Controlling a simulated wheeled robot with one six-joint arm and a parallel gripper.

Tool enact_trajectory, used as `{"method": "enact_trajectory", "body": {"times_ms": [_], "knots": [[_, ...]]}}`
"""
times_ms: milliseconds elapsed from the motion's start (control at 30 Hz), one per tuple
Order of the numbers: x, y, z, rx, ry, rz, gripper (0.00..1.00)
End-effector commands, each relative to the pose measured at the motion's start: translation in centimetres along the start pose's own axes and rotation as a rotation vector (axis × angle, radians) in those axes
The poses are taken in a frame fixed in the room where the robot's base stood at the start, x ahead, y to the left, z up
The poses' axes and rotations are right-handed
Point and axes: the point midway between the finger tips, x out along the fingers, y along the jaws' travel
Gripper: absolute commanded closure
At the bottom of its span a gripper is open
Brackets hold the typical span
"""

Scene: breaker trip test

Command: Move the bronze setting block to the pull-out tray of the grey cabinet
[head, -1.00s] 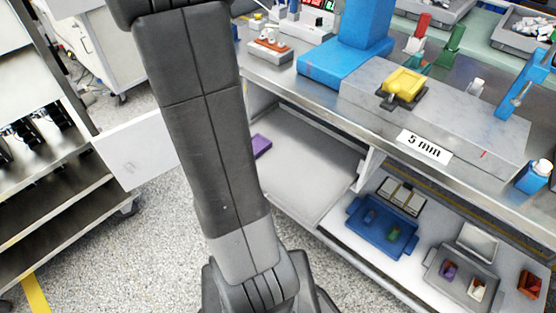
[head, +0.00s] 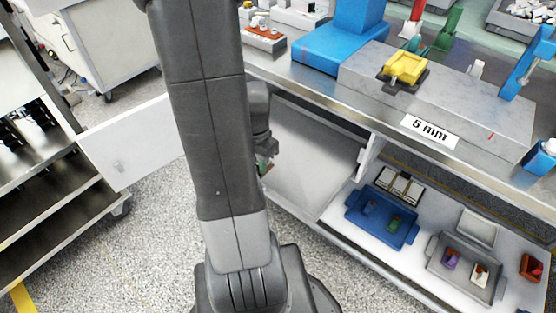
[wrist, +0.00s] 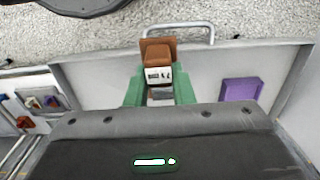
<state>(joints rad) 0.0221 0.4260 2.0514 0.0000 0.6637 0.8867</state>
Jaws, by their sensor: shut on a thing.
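My gripper (wrist: 159,92) is shut on the bronze setting block (wrist: 157,54), a brown block with a small white marked label, held between green fingers. In the wrist view the block overlaps the handle side of a grey pull-out tray (wrist: 95,75). Its height above the tray is hard to tell. In the head view my gripper (head: 263,166) shows small beside my arm, over the left part of the tray (head: 310,165). A purple block (wrist: 240,90) lies in the tray, to the right of the held block in the wrist view.
The bench top above holds a blue stand (head: 340,45), a grey slab labelled 5 mm and a yellow part (head: 405,68). A shelf to the right holds a blue tray (head: 365,222), a grey tray (head: 442,268) and a red block (head: 531,267). A metal handle (wrist: 180,27) edges the pull-out tray.

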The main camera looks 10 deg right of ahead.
Motion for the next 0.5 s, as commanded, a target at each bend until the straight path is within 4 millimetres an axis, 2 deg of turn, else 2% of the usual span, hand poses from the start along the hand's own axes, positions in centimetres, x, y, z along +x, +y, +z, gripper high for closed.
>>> {"method": "enact_trajectory", "body": {"times_ms": [100, 300, 367, 500], "knots": [[0.1, 0.1, -3.0, 0.007, 0.001, -0.001, 1.00], [0.1, 0.0, -7.4, 0.004, 0.001, 0.000, 1.00], [0.1, 0.0, -8.5, 0.004, 0.001, 0.000, 1.00], [2.3, 0.0, -8.3, -0.001, -0.003, 0.002, 1.00]]}}
